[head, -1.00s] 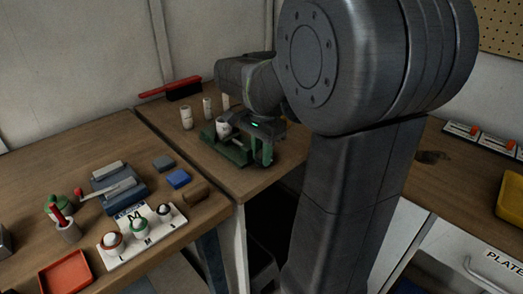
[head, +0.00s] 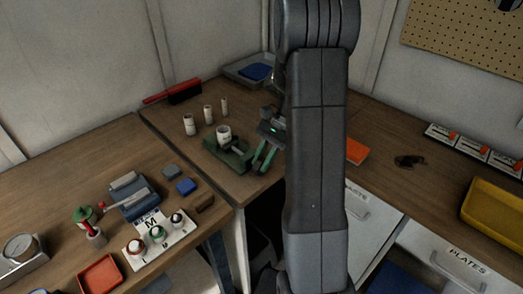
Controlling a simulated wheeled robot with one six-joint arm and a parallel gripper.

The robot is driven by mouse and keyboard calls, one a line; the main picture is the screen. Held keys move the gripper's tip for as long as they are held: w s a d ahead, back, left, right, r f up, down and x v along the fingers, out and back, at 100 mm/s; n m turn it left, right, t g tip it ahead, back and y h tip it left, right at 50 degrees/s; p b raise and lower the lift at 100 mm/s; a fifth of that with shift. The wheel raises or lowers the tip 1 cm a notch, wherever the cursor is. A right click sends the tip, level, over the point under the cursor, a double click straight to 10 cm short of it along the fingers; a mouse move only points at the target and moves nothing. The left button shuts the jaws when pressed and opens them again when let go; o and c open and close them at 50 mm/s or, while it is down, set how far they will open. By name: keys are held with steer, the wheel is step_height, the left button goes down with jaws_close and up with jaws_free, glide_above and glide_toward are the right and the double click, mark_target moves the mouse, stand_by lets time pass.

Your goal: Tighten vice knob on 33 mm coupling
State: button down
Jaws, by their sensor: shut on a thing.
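A green vice (head: 229,154) stands on the wooden bench near the corner edge. A white coupling (head: 224,133) sits upright in it, at its upper left. The vice knob is hidden or too small to make out at the right end of the vice. My gripper (head: 257,171) is at the right end of the vice, with its green fingers pointing down and left. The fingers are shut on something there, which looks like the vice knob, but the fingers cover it.
Several white cylinders (head: 208,114) stand behind the vice. A red-handled brush (head: 184,92) and a grey tray (head: 250,70) lie further back.

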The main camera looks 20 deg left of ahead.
steer(key=shift+w+g+p, duration=0.1)
steer(key=shift+g+p, duration=0.4)
steer(key=shift+f+y, duration=0.1)
steer(key=shift+y, duration=0.2)
steer(key=c, duration=1.5)
jaws_free()
